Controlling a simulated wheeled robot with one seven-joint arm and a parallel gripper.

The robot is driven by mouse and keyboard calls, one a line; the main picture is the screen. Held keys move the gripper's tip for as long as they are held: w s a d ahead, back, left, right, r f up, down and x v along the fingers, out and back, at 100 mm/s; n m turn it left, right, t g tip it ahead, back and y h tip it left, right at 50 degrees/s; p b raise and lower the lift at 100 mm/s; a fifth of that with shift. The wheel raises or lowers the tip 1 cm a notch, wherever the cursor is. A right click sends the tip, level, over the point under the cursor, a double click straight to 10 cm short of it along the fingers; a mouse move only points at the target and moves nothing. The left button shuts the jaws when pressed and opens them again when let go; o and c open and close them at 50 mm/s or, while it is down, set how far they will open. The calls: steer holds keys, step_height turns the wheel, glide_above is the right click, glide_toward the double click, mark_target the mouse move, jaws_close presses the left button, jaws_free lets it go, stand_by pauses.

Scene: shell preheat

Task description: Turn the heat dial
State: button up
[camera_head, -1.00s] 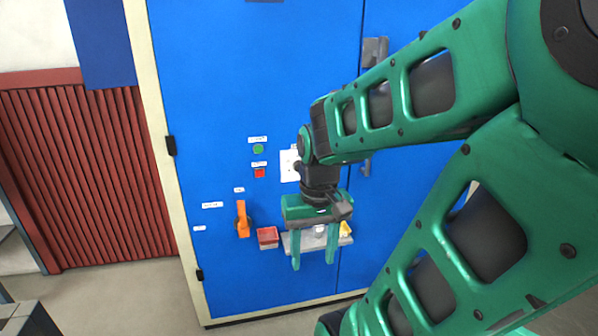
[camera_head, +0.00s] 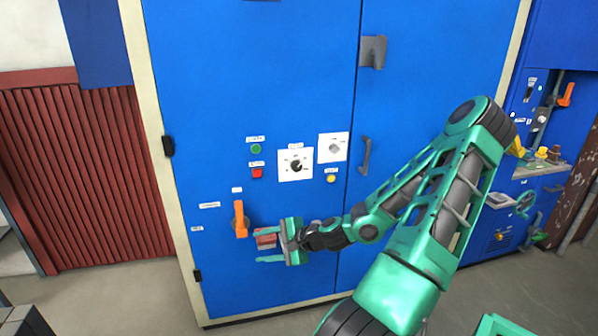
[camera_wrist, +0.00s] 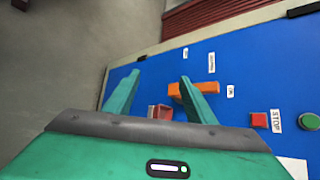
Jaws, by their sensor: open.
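Two dials sit on the blue cabinet front in the head view. One is a black knob on a white plate (camera_head: 296,166). The other is a smaller grey knob on a white plate (camera_head: 335,148), up and to its right. Their labels are too small to read, so I cannot tell which is the heat dial. My gripper (camera_head: 258,242) is below and left of both dials, open and empty, with its fingers pointing left. In the wrist view my open gripper (camera_wrist: 160,78) shows two green fingers spread apart; neither dial is clearly visible there.
An orange lever (camera_head: 240,219) stands left of my gripper, and a red tray (camera_head: 265,238) shows by its fingers. A green button (camera_head: 256,149), a red stop button (camera_head: 257,173) and a yellow button (camera_head: 331,179) are near the dials. A door handle (camera_head: 365,155) is farther right.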

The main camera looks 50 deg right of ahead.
steer(key=w+d+r+m+t+h, duration=0.2)
steer(key=d+r+m+t+h, duration=0.1)
steer(key=d+r+m, duration=0.3)
steer(key=w+d+r+m+t+h, duration=0.3)
steer(key=d+r+m, duration=0.2)
steer(key=r, duration=0.2)
steer(key=m+g+h, duration=0.1)
steer(key=m+h, duration=0.5)
steer(key=m, duration=0.2)
glide_toward(298, 167)
steer(key=shift+x, duration=3.1)
steer(key=shift+w+d+g, duration=0.15)
steer(key=shift+w+d, duration=0.05)
steer(key=shift+w, duration=0.35)
steer(key=shift+w+d+g, duration=0.15)
steer(key=shift+w+d, duration=0.1)
steer(key=shift+w, duration=0.25)
